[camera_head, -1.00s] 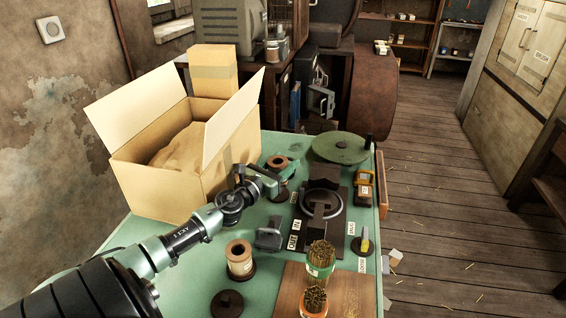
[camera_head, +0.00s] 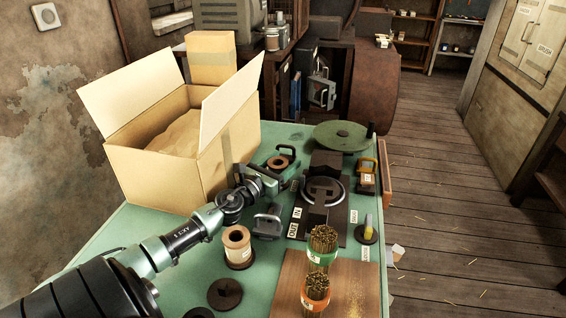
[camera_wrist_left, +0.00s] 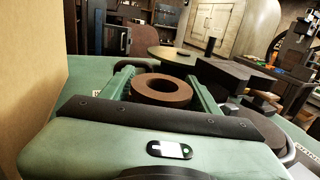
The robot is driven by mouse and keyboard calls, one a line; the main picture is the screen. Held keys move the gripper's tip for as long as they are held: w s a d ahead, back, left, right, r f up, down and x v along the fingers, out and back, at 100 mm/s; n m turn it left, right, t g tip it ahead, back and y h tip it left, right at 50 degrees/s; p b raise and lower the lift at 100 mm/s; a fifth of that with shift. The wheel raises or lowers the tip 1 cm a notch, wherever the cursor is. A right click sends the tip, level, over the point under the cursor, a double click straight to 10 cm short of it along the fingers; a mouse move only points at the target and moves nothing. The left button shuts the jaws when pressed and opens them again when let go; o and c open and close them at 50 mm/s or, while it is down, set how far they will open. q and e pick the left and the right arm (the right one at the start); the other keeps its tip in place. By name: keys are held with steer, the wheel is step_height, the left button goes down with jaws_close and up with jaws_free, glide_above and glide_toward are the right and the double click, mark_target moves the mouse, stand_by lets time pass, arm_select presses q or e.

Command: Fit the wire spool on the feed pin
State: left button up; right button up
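My left gripper (camera_head: 278,168) reaches in from the left over the green table. Its two green fingers stand either side of a copper-brown wire spool (camera_head: 281,161). In the left wrist view the spool's ring-shaped top (camera_wrist_left: 163,89) lies between the fingers; I cannot tell whether they press on it. A second, paler spool (camera_head: 237,244) stands upright on a dark base nearer the front. A dark upright post (camera_head: 370,130) stands at the right of a green disc (camera_head: 340,136) at the back; no label marks it as the feed pin. My right gripper is out of view.
An open cardboard box (camera_head: 150,180) stands left of the gripper. A dark press with a ring (camera_head: 322,190) is right of it. A dark round piece (camera_head: 225,293), a wooden board (camera_head: 345,290), two cups of brass pieces (camera_head: 322,258) and a yellow-handled device (camera_head: 366,175) take up more room.

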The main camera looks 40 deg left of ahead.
arm_select(q)
steer(key=shift+o, duration=0.7)
steer(key=shift+s+f, duration=0.1)
steer(key=shift+s, duration=0.05)
steer(key=s, duration=0.5)
steer(key=s+d+b, duration=0.1)
steer(key=s, duration=0.1)
steer(key=shift+s, duration=0.25)
step_height(320, 180, up, 8)
steer(key=p, duration=0.8)
